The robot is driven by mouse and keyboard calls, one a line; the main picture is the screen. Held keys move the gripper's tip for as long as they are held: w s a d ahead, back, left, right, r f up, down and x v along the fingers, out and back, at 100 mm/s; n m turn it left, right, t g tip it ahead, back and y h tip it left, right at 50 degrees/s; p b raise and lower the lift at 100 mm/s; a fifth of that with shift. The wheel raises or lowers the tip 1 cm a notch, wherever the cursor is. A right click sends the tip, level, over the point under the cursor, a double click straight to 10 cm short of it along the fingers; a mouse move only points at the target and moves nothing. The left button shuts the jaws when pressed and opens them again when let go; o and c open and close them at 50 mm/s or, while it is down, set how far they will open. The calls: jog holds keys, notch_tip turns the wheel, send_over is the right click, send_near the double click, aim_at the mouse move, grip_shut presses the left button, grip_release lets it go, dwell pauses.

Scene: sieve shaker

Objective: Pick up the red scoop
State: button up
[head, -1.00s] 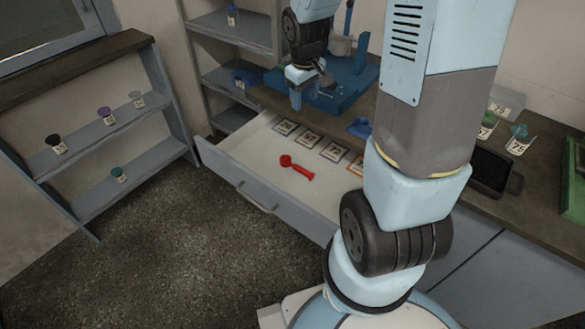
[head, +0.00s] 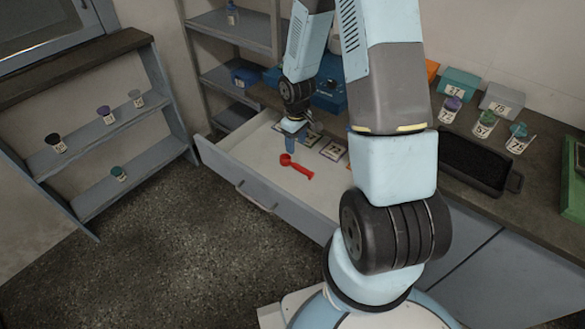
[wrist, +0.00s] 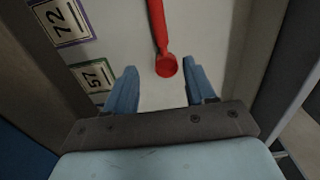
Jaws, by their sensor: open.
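The red scoop (head: 296,168) lies on the white floor of the open drawer (head: 262,152). In the wrist view the scoop (wrist: 166,64) shows its round bowl near the fingertips, with its handle running up and away. My gripper (head: 293,140) is inside the drawer area, close to the bowl end of the scoop. In the wrist view its two blue fingers (wrist: 160,85) are open and apart, with the bowl between and slightly beyond their tips. I cannot tell the exact height above the drawer floor. Nothing is held.
Numbered cards (head: 333,151) lie along the drawer's back; two show in the wrist view, 72 (wrist: 62,22) and 57 (wrist: 92,75). The drawer walls stand close around. A black tray (head: 475,163) and labelled containers (head: 500,101) sit on the counter at right.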

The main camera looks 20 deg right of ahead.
send_over(295, 164)
jog(key=f, duration=0.5)
jog(key=shift+w+d, duration=0.2)
jog(key=shift+w, duration=0.05)
jog(key=shift+s+a+f, duration=0.1)
jog(key=shift+f, duration=1.2)
jog(key=shift+s+a+f, duration=0.1)
jog(key=shift+f, duration=1.2)
grip_shut()
